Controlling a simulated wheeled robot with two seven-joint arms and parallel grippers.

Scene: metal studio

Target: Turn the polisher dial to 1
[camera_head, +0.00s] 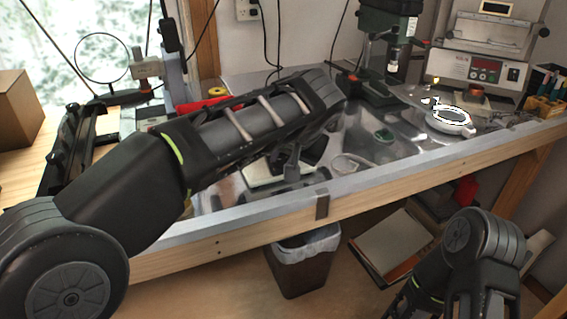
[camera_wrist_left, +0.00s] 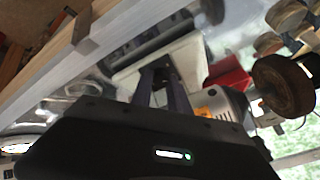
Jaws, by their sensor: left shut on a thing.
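The polisher shows in the left wrist view as a cream base (camera_wrist_left: 190,55), a grey motor body (camera_wrist_left: 222,103) with an orange label, and a brown wheel (camera_wrist_left: 282,82) at the right. In the head view my left arm covers most of it; part of the cream base (camera_head: 262,174) shows below the arm. My left gripper (camera_wrist_left: 160,72) reaches the front of the cream base. Its fingers are close together and shut on a small dark part there, apparently the dial. The dial's marks and setting cannot be read.
A metal-topped bench (camera_head: 350,184) with a wooden front edge runs across the view. A green drill press (camera_head: 385,45) and a controller box (camera_head: 485,70) stand at the back. A bin (camera_head: 303,265) stands below the bench. A red item (camera_wrist_left: 228,74) lies beside the polisher.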

